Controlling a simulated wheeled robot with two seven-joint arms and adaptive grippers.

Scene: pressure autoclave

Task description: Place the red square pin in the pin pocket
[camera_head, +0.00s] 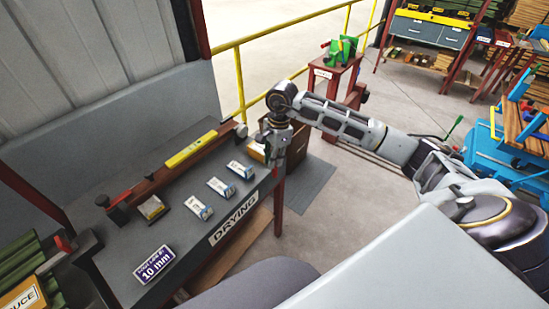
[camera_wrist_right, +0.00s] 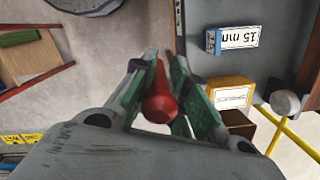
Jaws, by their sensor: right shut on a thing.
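My right gripper (camera_head: 272,152) hangs over the far right end of the drying table, its fingers pointing down. In the right wrist view its green-padded fingers (camera_wrist_right: 160,85) are closed around a red pin (camera_wrist_right: 160,103), whose rounded end faces the camera. The pin's far end is hidden, so its square shape cannot be confirmed. In the head view the pin is too small to tell. A tan box with a white label (camera_wrist_right: 231,95) is beside the gripper in the wrist view. I cannot tell which thing is the pin pocket. My left gripper is not in view.
A yellow railing (camera_head: 241,80) stands behind. A red stand (camera_head: 333,78) holds a green device. Open floor lies right of the table.

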